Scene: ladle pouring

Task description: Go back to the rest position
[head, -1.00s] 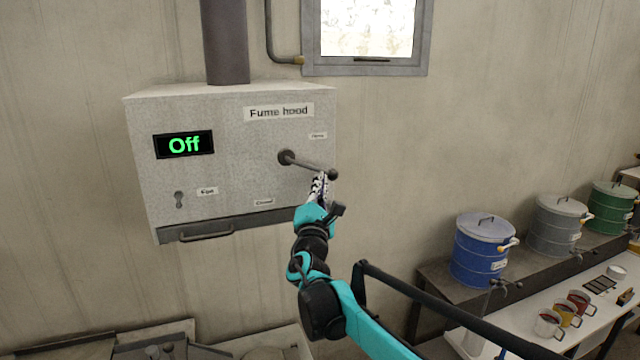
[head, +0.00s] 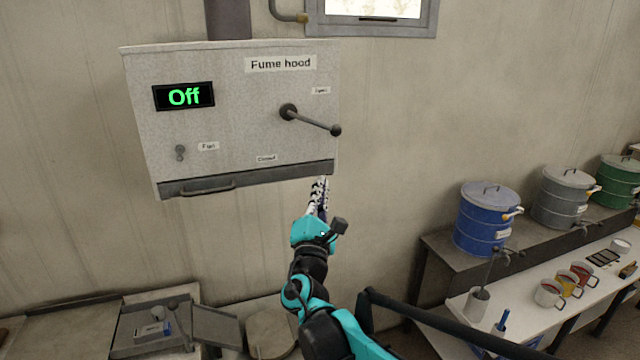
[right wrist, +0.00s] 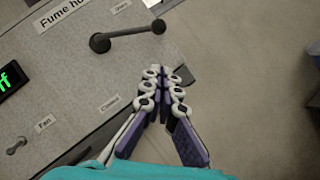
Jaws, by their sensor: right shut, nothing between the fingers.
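My right gripper (head: 319,190) is in the middle of the head view, just below the lower right corner of the fume hood (head: 225,130). Its fingers are together with nothing between them, as the right wrist view (right wrist: 163,72) also shows. The hood's lever (head: 312,120) points right and slightly down, above the gripper and apart from it; it also shows in the right wrist view (right wrist: 130,33). My left gripper is not in view.
Blue (head: 487,222), grey (head: 564,200) and green (head: 618,184) drums stand on a shelf at right. Cups (head: 550,293) stand on a white table in front. A grey tray (head: 150,325) with items lies at lower left. The wall between hood and drums is clear.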

